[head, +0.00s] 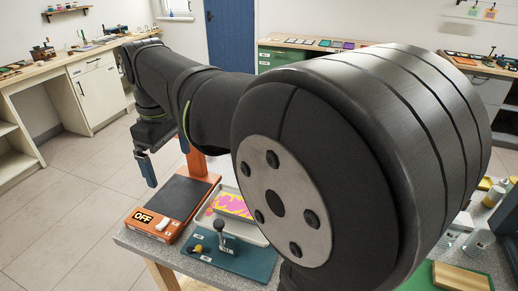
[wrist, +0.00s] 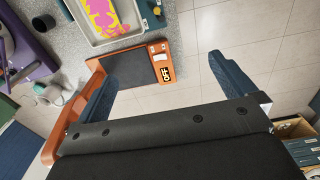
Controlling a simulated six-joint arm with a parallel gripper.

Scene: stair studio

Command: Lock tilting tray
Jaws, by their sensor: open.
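The pale tray (head: 264,238), with a pink and yellow sheet or liquid in it, stands on the grey worktop. It also shows at the top of the wrist view (wrist: 88,40). A dark teal base (head: 240,262) in front of it carries a lever (head: 222,234) with a grey knob and a small yellow and black part (head: 197,249). My arm hides part of the tray's right side. My gripper (head: 166,155) is open and empty, its blue fingers apart. In the wrist view my gripper (wrist: 163,67) faces the floor and an orange-framed device, left of the tray in the head view.
The orange device (head: 178,198) has a dark plate, a white switch and an OFF label. Bottles and a green board (head: 420,277) lie at right in the head view.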

